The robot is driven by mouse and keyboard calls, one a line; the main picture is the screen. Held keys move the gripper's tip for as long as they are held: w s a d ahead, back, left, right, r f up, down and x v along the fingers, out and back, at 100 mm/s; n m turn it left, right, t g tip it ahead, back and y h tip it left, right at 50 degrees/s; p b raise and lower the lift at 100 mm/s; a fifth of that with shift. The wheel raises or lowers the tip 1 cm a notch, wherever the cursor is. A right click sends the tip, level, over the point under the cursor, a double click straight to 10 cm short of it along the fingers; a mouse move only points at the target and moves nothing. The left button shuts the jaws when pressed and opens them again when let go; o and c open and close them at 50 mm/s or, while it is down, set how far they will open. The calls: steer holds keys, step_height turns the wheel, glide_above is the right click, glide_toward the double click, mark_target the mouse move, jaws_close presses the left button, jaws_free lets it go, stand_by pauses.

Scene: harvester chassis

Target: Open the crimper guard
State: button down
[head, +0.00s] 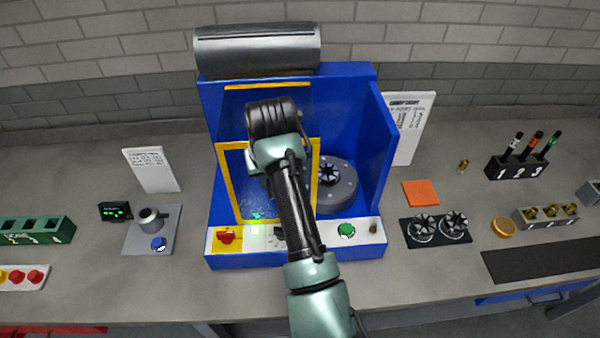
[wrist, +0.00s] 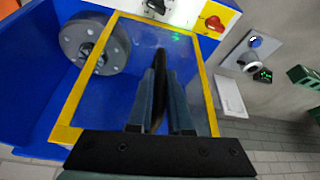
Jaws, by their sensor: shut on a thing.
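The crimper is a blue machine (head: 365,150) in the middle of the bench. Its guard is a clear panel in a yellow frame (head: 230,184), in front of the machine's left part; it also fills much of the wrist view (wrist: 202,82). My gripper (wrist: 160,88) is shut on a dark upright guard handle (wrist: 159,62) in front of the panel. In the head view my arm hides the fingers and handle. The round grey crimping head (head: 338,188) shows to the right of the frame; in the wrist view it (wrist: 80,40) is partly behind the panel.
A red switch (head: 227,236) and green button (head: 346,230) sit on the machine's front strip. Black fixtures (head: 437,229) and an orange pad (head: 420,193) stand right. A grey plate with a small cup (head: 150,222) stands left, with bare bench between.

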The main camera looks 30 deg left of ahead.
steer(key=s+a, duration=0.2)
steer(key=a, duration=0.1)
steer(key=shift+a, duration=0.1)
steer(key=c, duration=0.8)
jaws_free()
steer(key=shift+c, duration=0.2)
